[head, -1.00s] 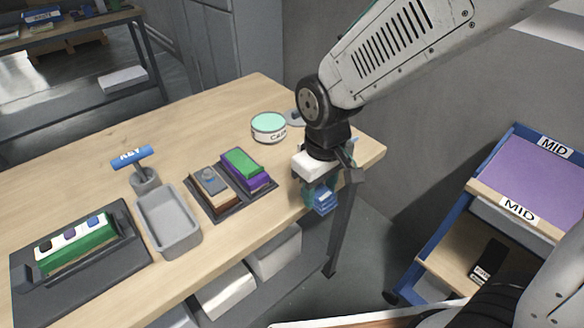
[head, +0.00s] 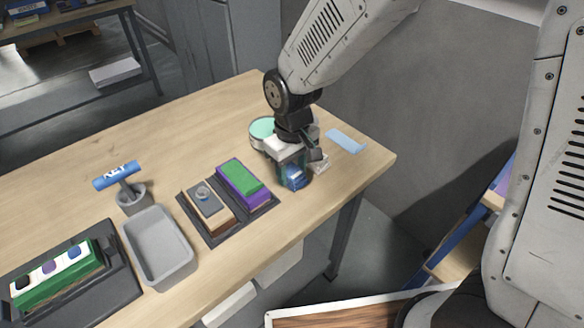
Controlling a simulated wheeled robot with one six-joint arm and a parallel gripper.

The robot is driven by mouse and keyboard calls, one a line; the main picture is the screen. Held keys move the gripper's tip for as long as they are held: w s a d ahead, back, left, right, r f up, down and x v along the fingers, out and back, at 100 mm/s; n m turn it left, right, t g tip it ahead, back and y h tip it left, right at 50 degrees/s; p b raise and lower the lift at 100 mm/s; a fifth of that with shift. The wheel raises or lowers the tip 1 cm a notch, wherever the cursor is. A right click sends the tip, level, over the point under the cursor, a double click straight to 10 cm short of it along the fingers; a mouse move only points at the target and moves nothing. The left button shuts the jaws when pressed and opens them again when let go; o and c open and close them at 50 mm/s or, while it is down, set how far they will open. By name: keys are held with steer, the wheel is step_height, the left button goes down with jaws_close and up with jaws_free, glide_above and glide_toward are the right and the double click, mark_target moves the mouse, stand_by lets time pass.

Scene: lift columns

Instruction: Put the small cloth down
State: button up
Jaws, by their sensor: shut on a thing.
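My gripper (head: 294,178) is over the right part of the wooden table, shut on a small blue thing (head: 295,182), which I take to be the small cloth. The fingers hide part of it. I cannot tell whether its lower side touches the table top. A flat light blue piece (head: 345,140) lies on the table to the right of my gripper, near the table's right end.
A round tin with a mint top (head: 262,128) stands just behind my gripper, partly hidden. A tray with a green-and-purple block (head: 242,182) and a brown block (head: 206,208) is to the left.

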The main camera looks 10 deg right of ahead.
mark_target(292, 172)
steer(key=shift+f, duration=0.35)
steer(key=shift+f, duration=0.15)
steer(key=o, duration=1)
steer(key=shift+c, duration=0.2)
step_height(292, 172, up, 12)
steer(key=shift+r, duration=0.2)
